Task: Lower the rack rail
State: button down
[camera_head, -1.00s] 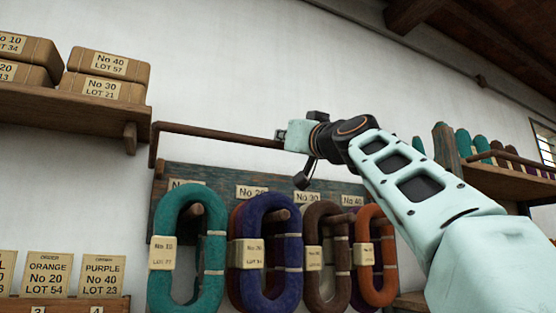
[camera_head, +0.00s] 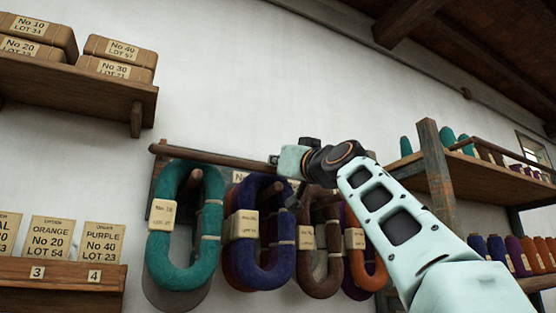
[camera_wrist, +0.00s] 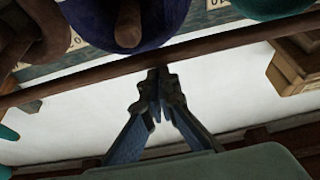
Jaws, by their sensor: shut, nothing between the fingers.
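The rack rail (camera_head: 215,157) is a thin dark brown bar running across the upper part of the skein rack, with a bent end at the left. In the wrist view the rail (camera_wrist: 100,75) crosses slantwise just beyond my fingertips. The rail's right part is hidden behind my arm.
Teal (camera_head: 180,275), blue (camera_head: 262,275), brown (camera_head: 318,280) and orange (camera_head: 373,270) skeins hang on pegs below the rail. Shelves with boxes (camera_head: 118,48) stand at the left. A shelf unit with cones (camera_head: 437,170) stands at the right. The wall above is clear.

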jog(key=shift+w+a+f+b, duration=0.1)
jog(key=shift+w+f+b, duration=0.15)
jog(key=shift+f+b, duration=0.25)
jog(key=shift+w+a+f+b, duration=0.1)
jog(key=shift+w+f+b, duration=0.15)
jog(key=shift+f, duration=0.4)
